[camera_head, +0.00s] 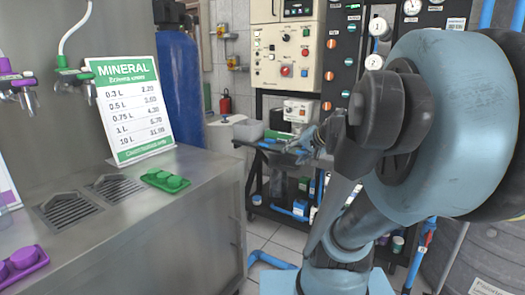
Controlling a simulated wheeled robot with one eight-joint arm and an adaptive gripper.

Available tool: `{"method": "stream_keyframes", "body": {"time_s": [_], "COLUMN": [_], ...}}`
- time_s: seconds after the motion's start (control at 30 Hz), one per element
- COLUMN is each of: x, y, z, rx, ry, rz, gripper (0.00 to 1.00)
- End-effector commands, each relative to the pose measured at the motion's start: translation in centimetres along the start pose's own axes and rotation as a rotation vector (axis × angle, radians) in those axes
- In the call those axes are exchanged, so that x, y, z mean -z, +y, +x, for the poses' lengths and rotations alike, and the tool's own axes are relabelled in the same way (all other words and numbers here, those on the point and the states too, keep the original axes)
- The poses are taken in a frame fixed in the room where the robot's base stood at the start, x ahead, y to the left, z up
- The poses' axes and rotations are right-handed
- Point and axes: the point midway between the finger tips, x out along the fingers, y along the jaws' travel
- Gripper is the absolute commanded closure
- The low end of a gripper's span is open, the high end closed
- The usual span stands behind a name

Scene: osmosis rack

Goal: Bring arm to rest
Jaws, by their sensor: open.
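My arm fills the right side of the head view, with a large pale blue joint and dark grey links close to the camera. My gripper (304,147) shows small beyond the dark link, in front of the black cart. It is partly hidden by my arm. Its jaws are open, and I see nothing held between them.
A steel counter (190,205) stands at left with taps, drain grates, a green cap holder (166,181), a purple one (22,263) and a MINERAL price sign (134,108). Behind are a blue tank (178,90), a control panel (285,50) and a black cart (262,185). Tiled floor shows between counter and cart.

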Motion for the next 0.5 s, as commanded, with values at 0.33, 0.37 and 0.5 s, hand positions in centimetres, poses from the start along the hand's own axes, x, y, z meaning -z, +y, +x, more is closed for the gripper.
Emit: {"method": "stream_keyframes", "body": {"time_s": [0.33,0.37,0.5], "x": [-14.6,-15.2,-16.9], "y": [11.2,12.0,14.8], "z": [-3.8,-4.2,-6.0], "rx": [-0.406,-0.436,-0.540], "ry": [-0.407,-0.428,-0.495], "rz": [-0.313,-0.328,-0.376], "gripper": [0.52,0.52,0.52]}}
